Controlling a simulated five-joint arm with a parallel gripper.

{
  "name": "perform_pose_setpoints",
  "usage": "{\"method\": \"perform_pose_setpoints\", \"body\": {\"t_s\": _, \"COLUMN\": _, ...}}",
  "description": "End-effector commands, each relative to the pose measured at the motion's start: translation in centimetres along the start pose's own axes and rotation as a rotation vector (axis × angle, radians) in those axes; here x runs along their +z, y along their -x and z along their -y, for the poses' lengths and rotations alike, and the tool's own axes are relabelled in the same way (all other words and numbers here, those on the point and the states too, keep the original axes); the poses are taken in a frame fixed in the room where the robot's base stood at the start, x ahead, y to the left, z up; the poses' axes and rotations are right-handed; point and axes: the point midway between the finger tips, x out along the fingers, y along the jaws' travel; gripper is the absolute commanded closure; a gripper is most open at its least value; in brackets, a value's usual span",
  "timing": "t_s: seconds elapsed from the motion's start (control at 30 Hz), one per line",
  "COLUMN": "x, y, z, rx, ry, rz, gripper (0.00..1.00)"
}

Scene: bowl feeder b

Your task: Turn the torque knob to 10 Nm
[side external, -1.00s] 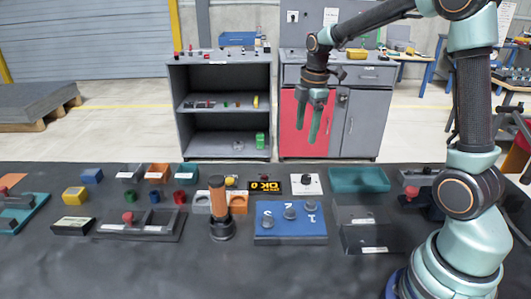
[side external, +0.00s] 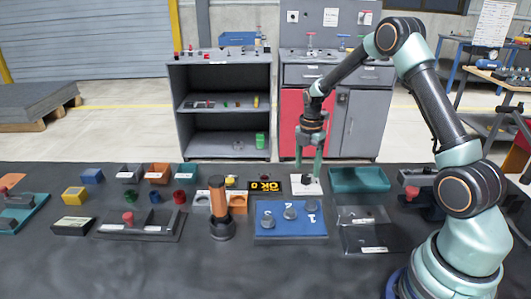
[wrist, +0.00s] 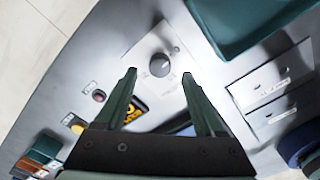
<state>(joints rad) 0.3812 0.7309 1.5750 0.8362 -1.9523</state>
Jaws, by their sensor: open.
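The dark round torque knob (wrist: 160,65) sits on a white plate (wrist: 181,45) in the wrist view. In the side external view the knob (side external: 307,178) and its plate (side external: 313,188) are partly behind my fingers. My gripper (side external: 309,172) is open and points down at the plate. In the wrist view the fingertips of my gripper (wrist: 159,74) stand apart on either side of the knob, nearly level with it. I cannot tell whether they touch it. The scale marks are too small to read.
A black display with yellow characters (side external: 265,187) is left of the plate. A teal tray (side external: 358,181) is to the right. A blue panel with several grey knobs (side external: 290,230) is nearer. An orange-handled tool (side external: 218,200) stands upright at the left.

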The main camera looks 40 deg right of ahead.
Motion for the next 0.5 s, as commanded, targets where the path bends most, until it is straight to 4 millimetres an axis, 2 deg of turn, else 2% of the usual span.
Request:
{"method": "perform_pose_setpoints", "body": {"t_s": 0.03, "x": 0.0, "y": -0.9, "z": 0.1, "rx": -0.003, "ry": 0.0, "rz": -0.001, "gripper": 0.3}}
{"method": "perform_pose_setpoints", "body": {"t_s": 0.2, "x": 0.0, "y": -2.7, "z": 0.0, "rx": -0.001, "ry": 0.0, "rz": 0.0, "gripper": 0.3}}
{"method": "perform_pose_setpoints", "body": {"t_s": 0.5, "x": 0.0, "y": -3.4, "z": 0.0, "rx": 0.0, "ry": -0.001, "rz": 0.0, "gripper": 0.3}}
